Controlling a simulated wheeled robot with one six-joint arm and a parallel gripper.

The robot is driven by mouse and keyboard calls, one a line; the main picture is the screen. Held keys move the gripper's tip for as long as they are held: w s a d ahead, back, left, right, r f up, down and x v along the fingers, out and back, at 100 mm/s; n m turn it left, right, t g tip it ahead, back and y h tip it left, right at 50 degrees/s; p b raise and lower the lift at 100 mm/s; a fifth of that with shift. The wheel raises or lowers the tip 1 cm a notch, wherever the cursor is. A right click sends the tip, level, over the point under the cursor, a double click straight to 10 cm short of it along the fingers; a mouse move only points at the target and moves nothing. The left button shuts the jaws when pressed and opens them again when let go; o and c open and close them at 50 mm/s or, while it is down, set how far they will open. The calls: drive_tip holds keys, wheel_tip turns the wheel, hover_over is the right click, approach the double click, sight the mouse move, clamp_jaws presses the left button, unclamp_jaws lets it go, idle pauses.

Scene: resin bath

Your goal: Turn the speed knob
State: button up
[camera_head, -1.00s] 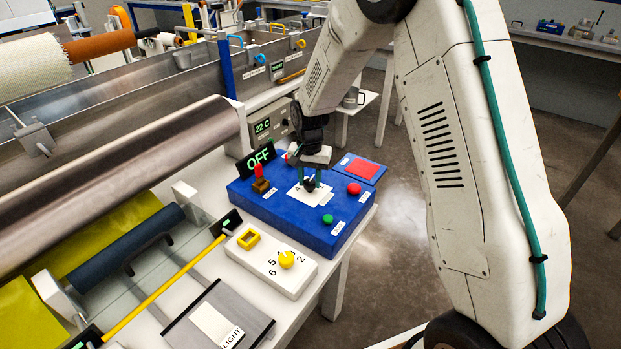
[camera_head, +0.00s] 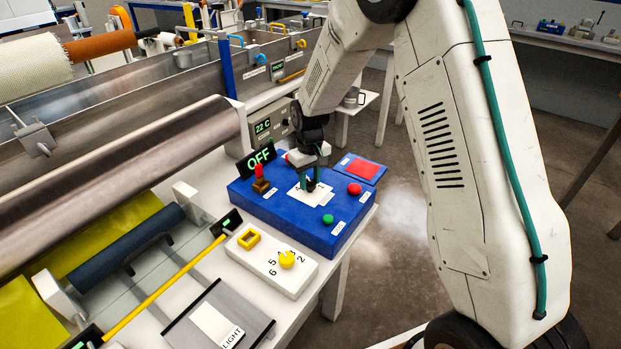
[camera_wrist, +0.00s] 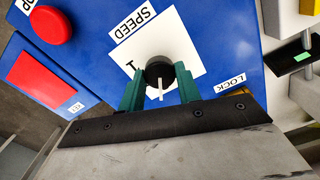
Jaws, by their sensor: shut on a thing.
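The speed knob (camera_wrist: 159,73) is a black round knob with a white pointer line on a white plate marked SPEED. In the wrist view its pointer is toward the gripper, and a numeral 1 shows on the plate (camera_wrist: 183,45). My gripper (camera_wrist: 160,88) has its two green fingers shut on the knob, one at each side. In the head view my gripper (camera_head: 309,184) stands over the white plate on the blue control box (camera_head: 290,215), and the knob (camera_head: 310,186) is partly hidden between the fingers.
A red button (camera_head: 354,188) and a green button (camera_head: 327,219) sit beside the plate. A red-topped switch (camera_head: 260,180) stands left, before an OFF display (camera_head: 257,158). A white box with a yellow knob (camera_head: 286,259) lies in front.

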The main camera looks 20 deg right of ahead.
sight(310, 181)
drive_tip(key=shift+w+r+n, duration=0.15)
drive_tip(key=shift+w+n, duration=0.1)
drive_tip(key=shift+n, duration=0.25)
drive_tip(key=o, duration=1)
drive_tip(key=shift+c, duration=0.2)
drive_tip(key=shift+s, duration=0.1)
wheel_tip(310, 181, up, 8)
drive_tip(key=shift+f, duration=0.15)
